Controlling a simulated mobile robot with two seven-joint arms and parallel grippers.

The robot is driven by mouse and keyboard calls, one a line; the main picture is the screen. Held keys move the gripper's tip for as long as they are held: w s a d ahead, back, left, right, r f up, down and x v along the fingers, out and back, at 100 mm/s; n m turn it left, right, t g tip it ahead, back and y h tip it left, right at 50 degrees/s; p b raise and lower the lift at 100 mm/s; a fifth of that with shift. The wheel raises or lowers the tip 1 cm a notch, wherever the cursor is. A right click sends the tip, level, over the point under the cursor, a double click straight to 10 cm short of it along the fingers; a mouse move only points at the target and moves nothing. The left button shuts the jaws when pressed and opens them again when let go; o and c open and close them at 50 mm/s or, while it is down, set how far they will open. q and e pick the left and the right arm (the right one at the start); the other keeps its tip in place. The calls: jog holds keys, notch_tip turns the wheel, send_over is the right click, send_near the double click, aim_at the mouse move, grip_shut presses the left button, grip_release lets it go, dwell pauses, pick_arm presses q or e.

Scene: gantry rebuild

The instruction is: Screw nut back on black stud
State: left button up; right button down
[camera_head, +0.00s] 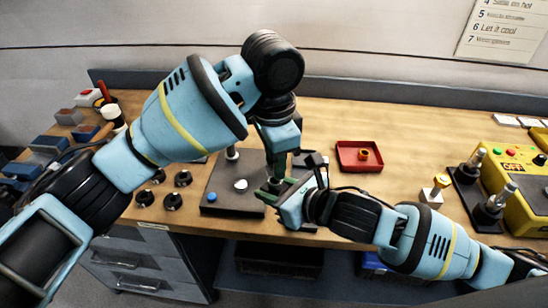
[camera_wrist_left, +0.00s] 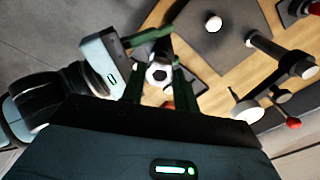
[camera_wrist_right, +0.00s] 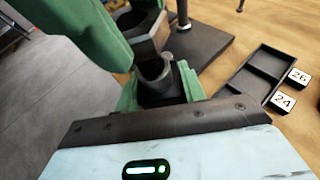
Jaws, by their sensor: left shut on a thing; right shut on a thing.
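My left gripper (camera_head: 276,178) points down over the right edge of a dark plate (camera_head: 225,205), its green fingers shut on a small part. In the left wrist view the part is a pale round face with a dark centre, seemingly the nut (camera_wrist_left: 158,74), between the fingertips. The right wrist view shows a dark hexagonal piece (camera_wrist_right: 152,38) at the left fingers. My right gripper (camera_head: 283,200) comes in from the right, just below the left one, shut on a dark cylindrical piece, seemingly the black stud (camera_wrist_right: 156,80). Fingers hide whether the two parts touch.
A grey post (camera_head: 232,154), a white knob (camera_head: 240,185) and a blue knob (camera_head: 211,197) stand on the plate. A red tray (camera_head: 345,167) holds a brass ring. A yellow box (camera_head: 520,205) stands right; several black knobs sit left.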

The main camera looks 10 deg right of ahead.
pick_arm(q)
jog(key=m, duration=0.6)
jog(key=shift+w+a, duration=0.15)
jog(key=shift+a, duration=0.15)
jog(key=m, duration=0.6)
jog(key=shift+f+m+g+y, duration=0.1)
jog(key=shift+m+g+y, duration=0.2)
jog(key=o, duration=1.8)
jog(key=shift+d, duration=0.2)
jog(key=shift+o, duration=0.2)
